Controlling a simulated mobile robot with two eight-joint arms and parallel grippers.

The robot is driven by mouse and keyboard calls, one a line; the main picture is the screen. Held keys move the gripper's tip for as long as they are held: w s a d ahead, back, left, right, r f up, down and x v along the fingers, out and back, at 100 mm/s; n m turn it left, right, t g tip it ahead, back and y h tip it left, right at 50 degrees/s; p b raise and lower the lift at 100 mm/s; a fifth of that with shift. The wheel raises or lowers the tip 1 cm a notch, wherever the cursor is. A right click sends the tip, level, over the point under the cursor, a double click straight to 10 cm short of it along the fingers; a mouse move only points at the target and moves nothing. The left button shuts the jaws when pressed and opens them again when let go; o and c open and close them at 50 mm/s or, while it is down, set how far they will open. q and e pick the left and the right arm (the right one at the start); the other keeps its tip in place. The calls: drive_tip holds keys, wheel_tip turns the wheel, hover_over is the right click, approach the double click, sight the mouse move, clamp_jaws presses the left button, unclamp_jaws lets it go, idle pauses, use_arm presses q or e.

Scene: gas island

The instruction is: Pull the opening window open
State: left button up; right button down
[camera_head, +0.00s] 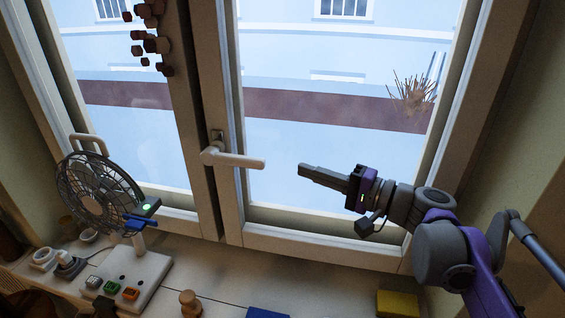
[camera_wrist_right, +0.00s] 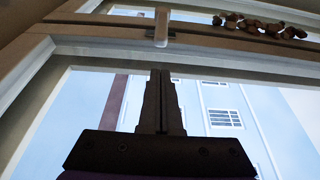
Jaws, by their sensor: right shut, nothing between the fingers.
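The opening window (camera_head: 236,200) is the right-hand sash, with a pale frame around clear glass. It looks shut against the left sash, though a small gap would be hard to see. Its white handle (camera_head: 238,159) sits on the sash's left upright and its lever points right, roughly level. My right gripper (camera_head: 302,170) is shut and empty, in front of the glass, a short way right of the lever's tip and not touching it. In the right wrist view the closed fingers (camera_wrist_right: 160,75) point toward the frame and the handle (camera_wrist_right: 161,28). My left gripper is not in view.
A small wooden knob (camera_head: 190,301), a blue item (camera_head: 268,313) and a yellow block (camera_head: 397,303) lie along the front. Brown pieces (camera_head: 150,42) hang at upper left.

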drive_tip(key=x, duration=0.9)
drive_tip(key=shift+p, duration=0.3)
drive_tip(key=shift+a, duration=0.1)
drive_tip(key=shift+s+a, duration=0.1)
drive_tip(key=shift+s, duration=0.05)
